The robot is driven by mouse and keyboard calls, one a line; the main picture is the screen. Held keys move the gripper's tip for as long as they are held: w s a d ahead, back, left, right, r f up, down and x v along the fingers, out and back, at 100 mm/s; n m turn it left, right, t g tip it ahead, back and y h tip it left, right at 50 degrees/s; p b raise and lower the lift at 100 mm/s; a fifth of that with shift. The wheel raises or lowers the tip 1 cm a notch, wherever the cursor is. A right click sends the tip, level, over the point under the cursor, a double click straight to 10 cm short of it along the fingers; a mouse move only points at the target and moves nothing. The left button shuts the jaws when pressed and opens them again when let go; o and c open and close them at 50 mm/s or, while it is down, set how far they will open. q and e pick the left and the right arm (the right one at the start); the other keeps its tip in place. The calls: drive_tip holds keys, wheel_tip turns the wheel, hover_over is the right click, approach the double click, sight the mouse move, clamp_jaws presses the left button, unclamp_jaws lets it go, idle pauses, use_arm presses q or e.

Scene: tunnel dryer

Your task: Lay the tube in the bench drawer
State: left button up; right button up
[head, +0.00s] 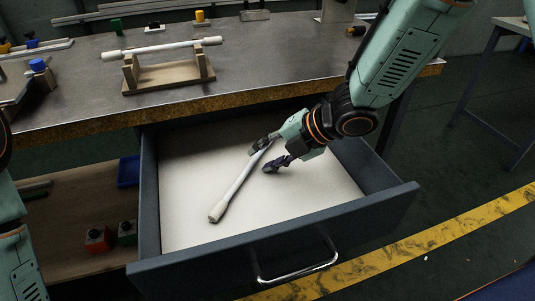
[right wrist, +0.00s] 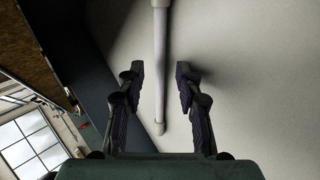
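A white tube (head: 238,185) with thicker ends lies slantwise on the pale floor of the open bench drawer (head: 285,246). My right gripper (head: 266,158) is inside the drawer at the tube's far end. In the right wrist view the same tube (right wrist: 160,60) runs between the two spread fingers of my right gripper (right wrist: 159,78), with a gap on both sides. Its near end shows between the fingers. A second white tube (head: 165,48) rests across a wooden stand (head: 165,77) on the bench. My left gripper is out of view.
The metal bench top (head: 260,75) overhangs the drawer's back. A lower shelf at the left holds a red block (head: 98,239), a green block (head: 127,233) and a blue bin (head: 129,171). The drawer floor is otherwise empty. A yellow floor stripe (head: 400,256) runs in front.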

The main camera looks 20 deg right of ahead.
drive_tip(key=shift+r, duration=0.15)
drive_tip(key=shift+r+p, duration=0.3)
drive_tip(key=p+v, duration=0.8)
drive_tip(key=v, duration=0.4)
drive_tip(key=shift+r, duration=0.2)
